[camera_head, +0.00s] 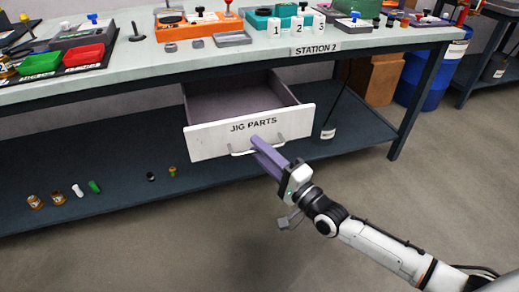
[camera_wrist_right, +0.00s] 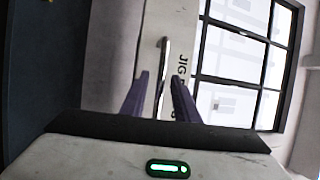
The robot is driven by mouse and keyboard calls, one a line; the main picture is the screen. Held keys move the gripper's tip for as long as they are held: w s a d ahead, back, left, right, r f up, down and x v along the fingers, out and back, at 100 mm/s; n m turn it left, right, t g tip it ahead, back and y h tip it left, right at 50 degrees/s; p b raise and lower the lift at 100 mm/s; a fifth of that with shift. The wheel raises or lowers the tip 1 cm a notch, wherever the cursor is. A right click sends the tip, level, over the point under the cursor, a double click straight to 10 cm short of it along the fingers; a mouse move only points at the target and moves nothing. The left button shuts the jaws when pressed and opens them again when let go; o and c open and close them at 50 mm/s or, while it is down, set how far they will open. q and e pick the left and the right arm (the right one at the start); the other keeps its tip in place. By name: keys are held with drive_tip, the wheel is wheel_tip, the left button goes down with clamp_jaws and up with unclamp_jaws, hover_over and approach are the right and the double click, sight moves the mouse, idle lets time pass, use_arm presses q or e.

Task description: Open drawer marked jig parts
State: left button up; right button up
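The drawer marked JIG PARTS (camera_head: 205,143) hangs under the table and is pulled out, its empty grey inside showing in the head view. Its white front, with lettering, also shows sideways in the wrist view (camera_wrist_right: 150,22). A thin metal handle (camera_head: 240,153) is on the drawer front. My right gripper (camera_head: 256,144) is at the handle. In the wrist view its two purple fingers (camera_wrist_right: 160,80) stand apart on either side of the handle (camera_wrist_right: 164,55), with gaps between them and the bar. My left gripper is not in view.
The Station 2 tabletop (camera_head: 150,55) holds trays, fixtures and numbered blocks. A dark lower shelf (camera_head: 120,185) carries several small parts at left. A table leg (camera_head: 418,100), a cardboard box (camera_head: 382,80) and a blue barrel (camera_head: 437,85) are at right. The floor in front is clear.

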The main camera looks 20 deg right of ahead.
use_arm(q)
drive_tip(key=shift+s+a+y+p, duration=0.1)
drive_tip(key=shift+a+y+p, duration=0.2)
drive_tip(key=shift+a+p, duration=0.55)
use_arm(e)
drive_tip(key=v, duration=1)
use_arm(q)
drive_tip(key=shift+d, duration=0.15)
